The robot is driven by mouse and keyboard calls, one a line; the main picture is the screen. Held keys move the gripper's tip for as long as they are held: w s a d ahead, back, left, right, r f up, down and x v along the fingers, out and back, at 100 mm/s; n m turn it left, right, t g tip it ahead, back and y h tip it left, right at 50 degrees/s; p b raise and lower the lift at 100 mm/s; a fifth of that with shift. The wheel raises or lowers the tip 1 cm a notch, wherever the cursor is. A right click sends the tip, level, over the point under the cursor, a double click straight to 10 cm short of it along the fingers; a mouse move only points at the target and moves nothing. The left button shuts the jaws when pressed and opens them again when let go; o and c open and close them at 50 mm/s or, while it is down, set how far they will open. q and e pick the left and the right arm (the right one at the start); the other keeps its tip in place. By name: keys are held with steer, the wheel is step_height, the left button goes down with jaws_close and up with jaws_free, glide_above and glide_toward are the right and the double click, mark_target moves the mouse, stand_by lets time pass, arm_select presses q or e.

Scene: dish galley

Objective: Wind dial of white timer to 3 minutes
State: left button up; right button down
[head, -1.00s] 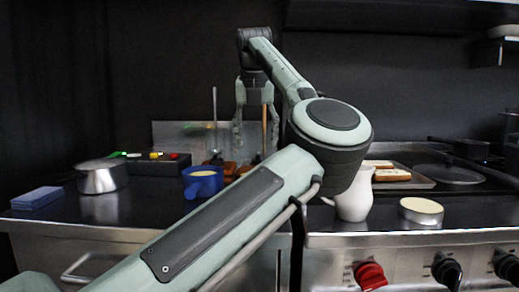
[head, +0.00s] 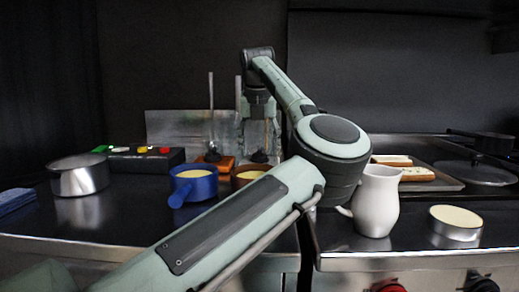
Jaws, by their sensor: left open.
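I cannot make out a white timer or its dial in the head view; my arm covers part of the counter. My left gripper (head: 259,148) points down at the back of the counter, in front of a grey upright panel (head: 178,126). Its fingers are apart, with nothing seen held between them. It is above and behind a brown pot (head: 246,174), which my forearm partly hides. My right gripper is not in view.
A blue pot (head: 193,184), a steel pot (head: 80,178) and a black box with coloured buttons (head: 146,161) stand left. A white jug (head: 376,203), a cream-topped round tin (head: 455,222) and a bread tray (head: 443,181) stand right. A red knob (head: 388,287) is on the front.

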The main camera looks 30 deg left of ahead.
arm_select(q)
steer(key=shift+w+a+f, duration=0.1)
steer(key=shift+w+f, duration=0.05)
steer(key=shift+f, duration=0.15)
steer(key=c, duration=1.2)
steer(key=shift+m, duration=0.3)
